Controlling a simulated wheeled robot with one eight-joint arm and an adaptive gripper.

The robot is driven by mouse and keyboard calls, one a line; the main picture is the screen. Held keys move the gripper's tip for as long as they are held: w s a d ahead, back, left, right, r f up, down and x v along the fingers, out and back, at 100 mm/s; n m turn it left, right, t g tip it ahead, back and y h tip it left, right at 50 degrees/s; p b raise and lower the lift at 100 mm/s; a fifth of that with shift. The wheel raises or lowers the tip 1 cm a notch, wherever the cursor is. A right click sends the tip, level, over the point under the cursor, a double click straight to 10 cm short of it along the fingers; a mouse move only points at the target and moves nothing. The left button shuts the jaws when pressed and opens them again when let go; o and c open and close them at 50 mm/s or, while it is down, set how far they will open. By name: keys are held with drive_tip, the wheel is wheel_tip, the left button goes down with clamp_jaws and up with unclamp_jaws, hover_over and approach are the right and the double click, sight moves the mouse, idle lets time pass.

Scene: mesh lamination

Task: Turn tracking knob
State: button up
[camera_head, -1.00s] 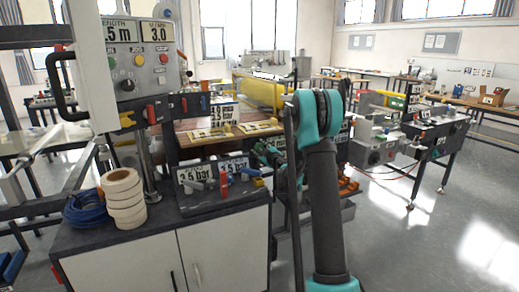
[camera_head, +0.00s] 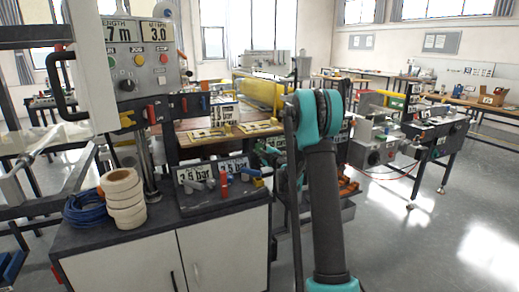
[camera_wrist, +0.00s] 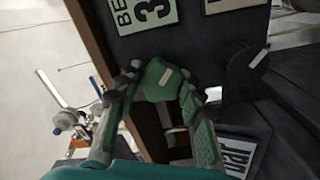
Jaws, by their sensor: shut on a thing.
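In the wrist view, a green knob (camera_wrist: 160,79) with a pale pointer mark stands on a dark panel, below a white label reading "BE" and "3". My gripper (camera_wrist: 163,105) is shut on this green knob, with one finger on each side of it. I cannot read a name for the knob. In the head view, my arm hides most of the gripper and the knob.
A black knob (camera_wrist: 245,64) with a pale mark sits to the right on the same panel. In the head view, a cabinet (camera_head: 225,245) bears tape rolls (camera_head: 124,198) and a blue coil (camera_head: 86,208). Clear floor (camera_head: 450,215) lies to the right.

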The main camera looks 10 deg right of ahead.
drive_tip(key=n, duration=0.4)
drive_tip(key=shift+n, duration=0.4)
drive_tip(key=n, duration=1)
drive_tip(key=shift+n, duration=0.4)
drive_tip(key=n, duration=0.4)
drive_tip(key=shift+f, duration=0.1)
drive_tip(key=shift+n, duration=0.3)
drive_tip(key=o, duration=1.2)
